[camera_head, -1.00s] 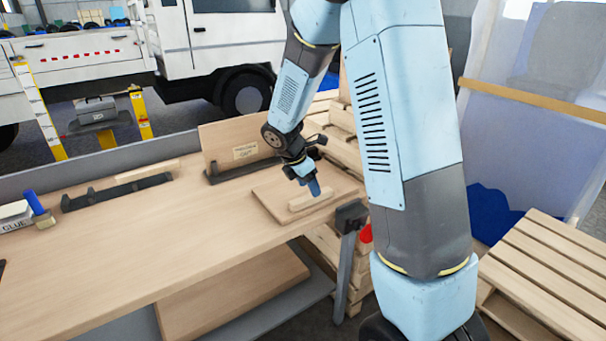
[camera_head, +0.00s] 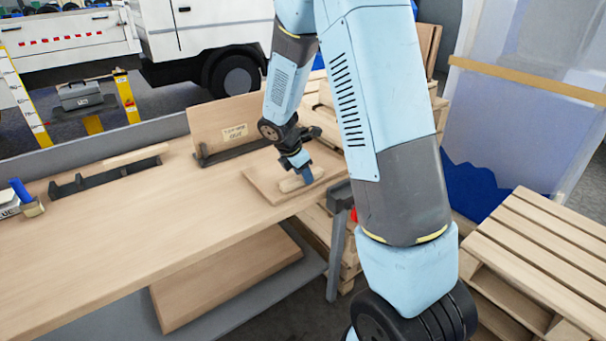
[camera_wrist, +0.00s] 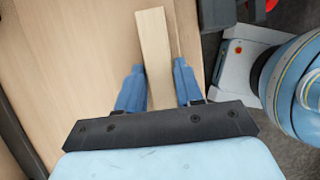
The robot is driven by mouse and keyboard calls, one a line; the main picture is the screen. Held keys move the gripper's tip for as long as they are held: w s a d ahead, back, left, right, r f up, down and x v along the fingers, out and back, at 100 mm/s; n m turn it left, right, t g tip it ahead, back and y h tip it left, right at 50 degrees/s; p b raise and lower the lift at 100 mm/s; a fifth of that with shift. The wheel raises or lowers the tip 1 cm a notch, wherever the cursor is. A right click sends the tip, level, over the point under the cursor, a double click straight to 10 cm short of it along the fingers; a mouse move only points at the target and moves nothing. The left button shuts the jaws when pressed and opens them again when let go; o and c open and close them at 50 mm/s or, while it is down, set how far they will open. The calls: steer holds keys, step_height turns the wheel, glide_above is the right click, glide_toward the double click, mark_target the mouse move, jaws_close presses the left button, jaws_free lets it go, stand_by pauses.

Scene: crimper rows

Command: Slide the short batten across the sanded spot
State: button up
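The short batten (camera_head: 291,184) is a pale wooden strip lying on a flat wooden board (camera_head: 262,188) at the right end of the workbench. My gripper (camera_head: 306,174) is down at the batten with its blue fingers pointing downward. In the wrist view, the batten (camera_wrist: 154,45) runs lengthwise between the two fingers of my gripper (camera_wrist: 159,68). One finger is close along each side; I cannot tell if both press on it. I cannot make out a sanded spot on the board; the batten, fingers and arm hide part of it.
An upright wooden panel with a label (camera_head: 222,118) stands in a dark holder behind the board. A dark rack (camera_head: 105,178) with a strip and a blue-handled brush (camera_head: 27,198) lie further left. The bench middle (camera_head: 150,220) is clear. A slatted pallet (camera_head: 545,240) stands at right.

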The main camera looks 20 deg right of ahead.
jaws_close()
steer(key=shift+w+a, duration=0.6)
steer(key=shift+w, duration=1.3)
steer(key=shift+w+a, duration=0.65)
steer(key=shift+w, duration=1.2)
steer(key=shift+w+a, duration=0.6)
steer(key=shift+w, duration=1.3)
steer(key=shift+o, duration=2.3)
jaws_free()
steer(key=v, duration=1.1)
steer(key=shift+a+r, duration=0.25)
steer(key=shift+r, duration=0.1)
